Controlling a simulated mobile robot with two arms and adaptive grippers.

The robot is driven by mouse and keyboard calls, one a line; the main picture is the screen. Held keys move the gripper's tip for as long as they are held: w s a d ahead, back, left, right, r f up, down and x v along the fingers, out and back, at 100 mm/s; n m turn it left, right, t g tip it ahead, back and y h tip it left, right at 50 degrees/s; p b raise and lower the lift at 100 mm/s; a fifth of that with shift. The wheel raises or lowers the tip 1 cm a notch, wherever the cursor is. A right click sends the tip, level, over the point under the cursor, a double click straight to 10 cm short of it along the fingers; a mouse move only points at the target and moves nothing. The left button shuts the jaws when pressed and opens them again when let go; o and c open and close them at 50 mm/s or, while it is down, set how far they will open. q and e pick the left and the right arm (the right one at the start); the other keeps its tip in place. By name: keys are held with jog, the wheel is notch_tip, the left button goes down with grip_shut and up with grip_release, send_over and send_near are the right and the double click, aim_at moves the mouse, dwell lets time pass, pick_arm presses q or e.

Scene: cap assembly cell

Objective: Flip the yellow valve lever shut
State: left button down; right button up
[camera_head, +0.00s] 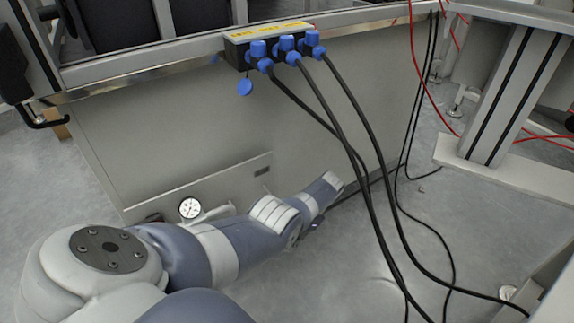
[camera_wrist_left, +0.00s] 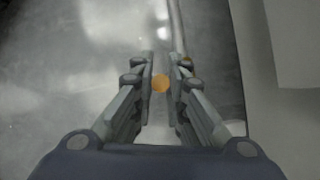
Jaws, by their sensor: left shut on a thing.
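In the left wrist view, the fingers of my left gripper (camera_wrist_left: 160,66) are closed in on a small orange-yellow round piece, seen as the yellow valve lever (camera_wrist_left: 160,84). The piece sits between the two fingers, a little behind their tips. The rest of the lever and the valve body cannot be made out, so the lever's angle is unclear. In the head view, my left arm reaches from the lower left along the foot of the grey cabinet. My right gripper is in neither view.
A pressure gauge (camera_head: 190,208) sits low by the grey cabinet (camera_head: 220,130), close beside my left arm. Black cables (camera_head: 345,140) hang from blue connectors (camera_head: 286,43) to the floor, right of my arm. A metal frame leg (camera_head: 505,95) stands at right.

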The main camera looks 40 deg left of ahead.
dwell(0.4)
pick_arm(q)
jog(key=c, duration=1.9)
grip_release()
jog(key=v, duration=1.2)
